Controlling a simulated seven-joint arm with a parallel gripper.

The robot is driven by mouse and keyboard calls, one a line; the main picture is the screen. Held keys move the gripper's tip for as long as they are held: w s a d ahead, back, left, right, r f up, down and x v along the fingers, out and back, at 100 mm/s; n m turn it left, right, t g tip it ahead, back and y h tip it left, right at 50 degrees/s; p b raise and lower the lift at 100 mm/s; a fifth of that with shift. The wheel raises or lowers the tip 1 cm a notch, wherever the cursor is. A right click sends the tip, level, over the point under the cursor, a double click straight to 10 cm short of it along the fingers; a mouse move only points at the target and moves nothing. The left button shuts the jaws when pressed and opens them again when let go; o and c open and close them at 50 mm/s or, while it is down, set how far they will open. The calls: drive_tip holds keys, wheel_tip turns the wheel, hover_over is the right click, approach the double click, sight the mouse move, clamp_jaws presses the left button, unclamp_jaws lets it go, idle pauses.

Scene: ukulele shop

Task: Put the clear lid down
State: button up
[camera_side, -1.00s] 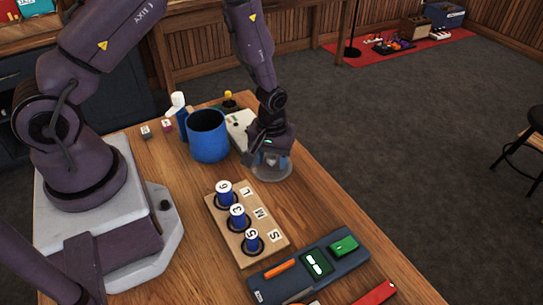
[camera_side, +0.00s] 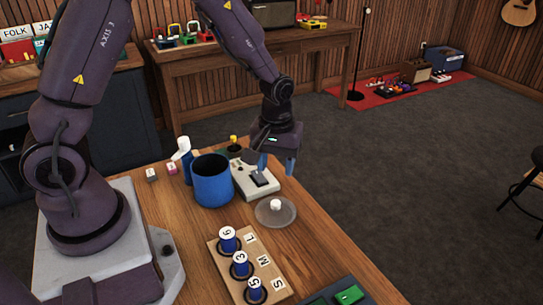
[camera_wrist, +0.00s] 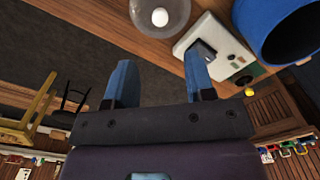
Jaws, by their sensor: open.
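The clear lid (camera_side: 262,214), a round see-through disc with a white knob (camera_side: 275,205), lies on the wooden table in the side view. It also shows at the top of the wrist view (camera_wrist: 150,24). My gripper (camera_side: 277,168) is open and empty, raised above and behind the lid, apart from it. Its two blue fingers show spread in the wrist view (camera_wrist: 160,80), with nothing between them.
A blue pot (camera_side: 212,182) and a light device with a dark pad (camera_side: 244,183) stand beside the lid. A wooden board (camera_side: 222,262) with several numbered blue spools is in front. The table's right edge is close to the lid.

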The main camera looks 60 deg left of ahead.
drive_tip(key=s+d+r+m+t, duration=0.1)
drive_tip(key=s+r+m, duration=0.3)
drive_tip(key=s+r, duration=0.4)
drive_tip(key=s+d+r+m+t, duration=0.1)
drive_tip(key=s+r+m+t, duration=0.3)
drive_tip(key=s+r, duration=0.4)
wheel_tip(320, 180, up, 6)
drive_tip(key=shift+m+t, duration=0.3)
drive_tip(key=shift+m, duration=0.2)
